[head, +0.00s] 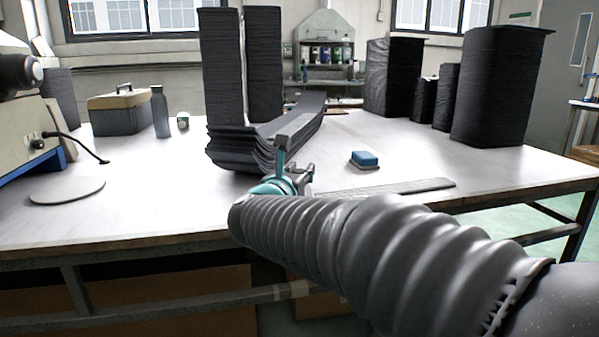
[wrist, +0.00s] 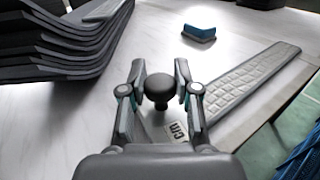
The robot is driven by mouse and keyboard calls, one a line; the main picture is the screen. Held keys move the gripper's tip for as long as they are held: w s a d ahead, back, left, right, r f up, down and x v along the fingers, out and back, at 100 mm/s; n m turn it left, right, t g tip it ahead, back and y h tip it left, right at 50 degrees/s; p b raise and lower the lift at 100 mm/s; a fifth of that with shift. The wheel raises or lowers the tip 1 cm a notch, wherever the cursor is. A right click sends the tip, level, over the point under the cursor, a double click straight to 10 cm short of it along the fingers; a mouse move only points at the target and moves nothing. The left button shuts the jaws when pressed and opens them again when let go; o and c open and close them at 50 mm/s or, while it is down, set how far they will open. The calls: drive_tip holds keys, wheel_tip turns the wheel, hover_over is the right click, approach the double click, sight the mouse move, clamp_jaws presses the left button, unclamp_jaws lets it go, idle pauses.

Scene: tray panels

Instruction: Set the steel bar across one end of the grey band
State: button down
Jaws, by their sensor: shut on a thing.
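The grey band (wrist: 250,80) is a long flat strip with a quilted surface, lying on the table. It also shows in the head view (head: 400,187), to the right of my gripper (head: 292,180). In the wrist view my gripper (wrist: 160,85) is closed about a dark round knob (wrist: 158,88), which looks like the handle of the steel bar. The bar's body is mostly hidden by the fingers and palm. Pale surface with dark lettering shows below the knob. The band's near end lies just to the right of my fingers. Whether bar and band touch, I cannot tell.
A curved stack of dark panels (head: 240,150) stands close behind and left of my gripper. A blue block (head: 364,159) lies beyond the band. Tall dark stacks (head: 500,85) stand at the right back. The table's front edge is close.

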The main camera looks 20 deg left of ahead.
drive_tip(key=shift+f+b, duration=0.35)
drive_tip(key=shift+b, duration=0.25)
idle(0.6)
idle(0.3)
drive_tip(key=c, duration=0.8)
unclamp_jaws()
drive_tip(key=shift+o, duration=0.2)
drive_tip(key=s, duration=1.2)
